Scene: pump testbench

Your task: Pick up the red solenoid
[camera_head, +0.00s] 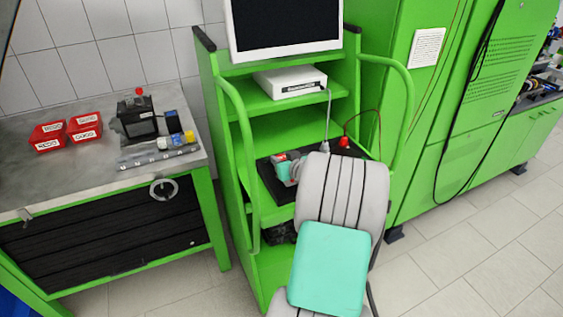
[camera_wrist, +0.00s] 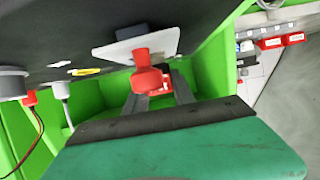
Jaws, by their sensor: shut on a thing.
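The red solenoid (camera_wrist: 149,80) is in the middle of the wrist view, between the two grey fingers of my gripper (camera_wrist: 158,93). The fingers are shut on it. Its narrower red end points at a pale plate (camera_wrist: 163,43) on the black surface; I cannot tell whether it touches the plate. In the head view a small red part, seemingly the solenoid (camera_head: 281,157), shows on the testbench shelf beside the grey and teal end of my arm. My fingers are mostly hidden there.
A red plug (camera_head: 344,142) and a white plug (camera_head: 325,146) with cables stand close on the right of the black tray (camera_head: 268,186). Green shelf posts and handrails (camera_head: 240,150) flank the bench. A table with red bins (camera_head: 85,126) stands at left.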

